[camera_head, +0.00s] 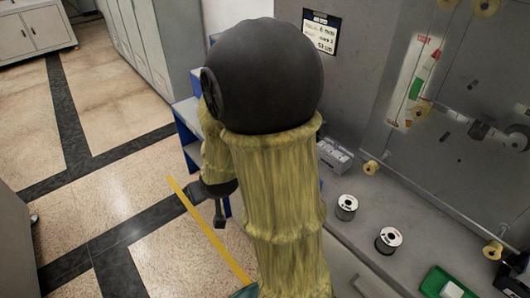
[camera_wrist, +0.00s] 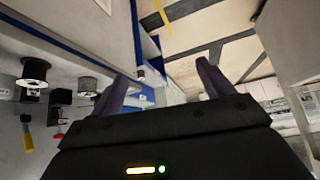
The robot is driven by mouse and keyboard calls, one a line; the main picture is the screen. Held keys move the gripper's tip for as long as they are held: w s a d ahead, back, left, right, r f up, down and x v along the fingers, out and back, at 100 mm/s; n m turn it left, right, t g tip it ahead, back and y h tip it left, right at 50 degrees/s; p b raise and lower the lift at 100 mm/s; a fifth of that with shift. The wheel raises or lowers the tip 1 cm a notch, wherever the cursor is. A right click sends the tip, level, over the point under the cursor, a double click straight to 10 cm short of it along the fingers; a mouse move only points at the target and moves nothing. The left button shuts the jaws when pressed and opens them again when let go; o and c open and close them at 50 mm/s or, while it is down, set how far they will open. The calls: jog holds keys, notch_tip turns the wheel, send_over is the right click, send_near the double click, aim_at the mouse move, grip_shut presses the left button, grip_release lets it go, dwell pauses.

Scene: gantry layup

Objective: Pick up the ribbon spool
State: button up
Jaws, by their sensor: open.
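Two small spools with pale flanges and dark windings stand on the grey counter right of my arm in the head view: one (camera_head: 347,207) farther back, one (camera_head: 389,240) nearer. I cannot tell which is the ribbon spool. My gripper (camera_head: 220,213) hangs left of my sleeved arm, over the floor beside the counter, well apart from both spools. In the wrist view my gripper (camera_wrist: 163,78) has its two fingers spread with nothing between them. That view looks across the floor and cabinets.
A grey machine panel with rollers (camera_head: 425,108) rises behind the counter (camera_head: 365,263). A green tray (camera_head: 440,282) sits at the counter's lower right. A blue-sided step unit (camera_head: 188,140) stands behind my arm.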

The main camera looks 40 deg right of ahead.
jog(key=w+d+f+m+t+h+b, duration=0.35)
jog(key=w+d+f+b, duration=0.3)
jog(key=d, duration=0.25)
jog(key=s+d+f+m+t+h+b, duration=0.2)
jog(key=d+h+b, duration=0.4)
jog(key=d, duration=0.4)
jog(key=shift+d+f+t+h, duration=0.4)
jog(key=shift+f+t+h, duration=0.15)
jog(key=shift+t, duration=0.1)
jog(key=shift+m, duration=0.25)
